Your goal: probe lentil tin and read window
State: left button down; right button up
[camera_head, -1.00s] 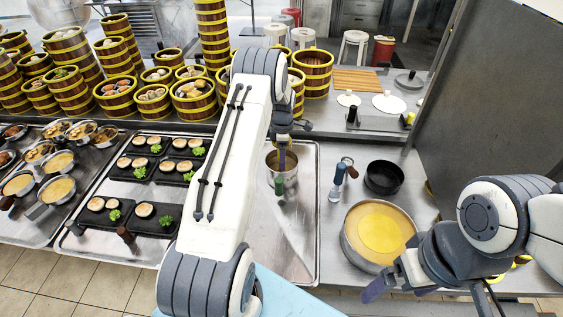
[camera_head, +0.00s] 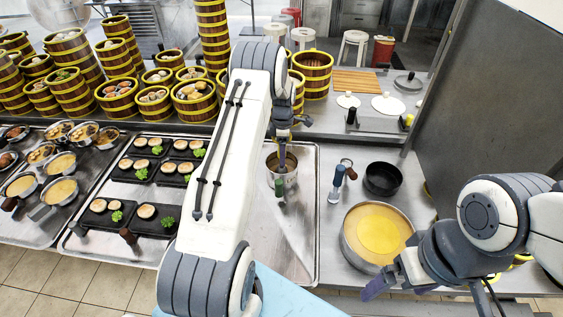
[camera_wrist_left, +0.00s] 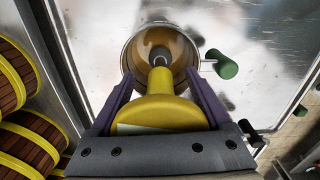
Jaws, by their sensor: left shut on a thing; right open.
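The lentil tin is a round steel pot (camera_head: 283,178) with a green handle, on the metal counter tray in the head view. In the left wrist view the tin (camera_wrist_left: 131,52) is seen from above, with brownish contents partly hidden. My left gripper (camera_wrist_left: 160,84) is shut on a yellow probe (camera_wrist_left: 160,110) with a dark, round lower end. The probe is over the tin's opening; I cannot tell how deep its tip is. A pale patch, perhaps the read window (camera_wrist_left: 150,128), shows on its head, with no legible reading. My right gripper (camera_head: 388,283) is open and empty near the counter's front edge.
A large pan with yellow contents (camera_head: 351,247) is close to my right gripper. A black bowl (camera_head: 383,178) and a blue-handled tool (camera_head: 337,184) stand right of the tin. Steamer towers (camera_head: 213,35) rise behind. Black plates of food (camera_head: 150,215) lie left; bare tray surface surrounds the tin.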

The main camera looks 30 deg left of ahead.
pick_arm(q)
jog(key=shift+r+p, duration=3.25)
jog(key=shift+r, duration=2.35)
